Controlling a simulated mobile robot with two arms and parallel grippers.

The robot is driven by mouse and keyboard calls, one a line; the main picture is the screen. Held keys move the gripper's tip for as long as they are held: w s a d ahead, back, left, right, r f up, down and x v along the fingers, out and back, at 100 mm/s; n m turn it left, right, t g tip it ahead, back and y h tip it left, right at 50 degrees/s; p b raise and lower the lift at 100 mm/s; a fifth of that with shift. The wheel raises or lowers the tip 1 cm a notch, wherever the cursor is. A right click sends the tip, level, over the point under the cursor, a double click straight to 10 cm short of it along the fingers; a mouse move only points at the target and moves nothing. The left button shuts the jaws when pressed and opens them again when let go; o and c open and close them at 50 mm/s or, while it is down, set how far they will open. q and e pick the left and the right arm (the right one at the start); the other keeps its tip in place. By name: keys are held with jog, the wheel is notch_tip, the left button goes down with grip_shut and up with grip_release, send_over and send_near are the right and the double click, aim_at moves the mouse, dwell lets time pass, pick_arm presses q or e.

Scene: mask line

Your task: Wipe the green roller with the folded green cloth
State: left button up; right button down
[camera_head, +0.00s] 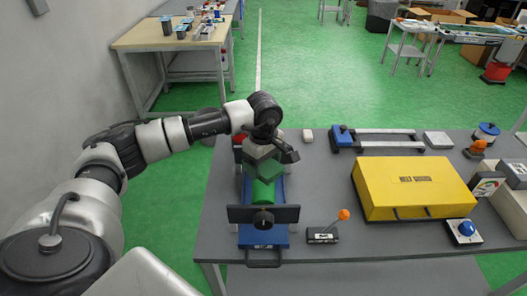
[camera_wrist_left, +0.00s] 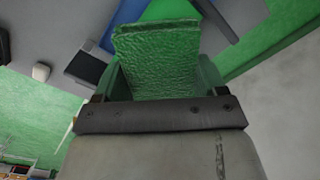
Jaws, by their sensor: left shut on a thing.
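The green roller (camera_head: 263,192) lies on a blue base (camera_head: 264,236) on the grey table, behind a dark upright plate. The folded green cloth (camera_head: 262,163) is in my left gripper (camera_head: 268,150), just above and behind the visible part of the roller. My left gripper is shut on the cloth. The cloth hides the far part of the roller, and I cannot tell whether they touch. In the left wrist view the cloth (camera_wrist_left: 158,55) shows as a textured green block beyond the gripper. My right gripper is in neither view.
A yellow box (camera_head: 412,187) sits on the grey table (camera_head: 350,268) to the right. A small lever with an orange knob (camera_head: 343,214) stands near the blue base. A blue-ended rail unit (camera_head: 375,138) lies at the back. A blue button box (camera_head: 464,230) is at the right.

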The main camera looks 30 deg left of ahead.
pick_arm(q)
jog(key=shift+r+p, duration=0.6)
jog(key=shift+r, duration=0.8)
jog(key=shift+s+d, duration=0.1)
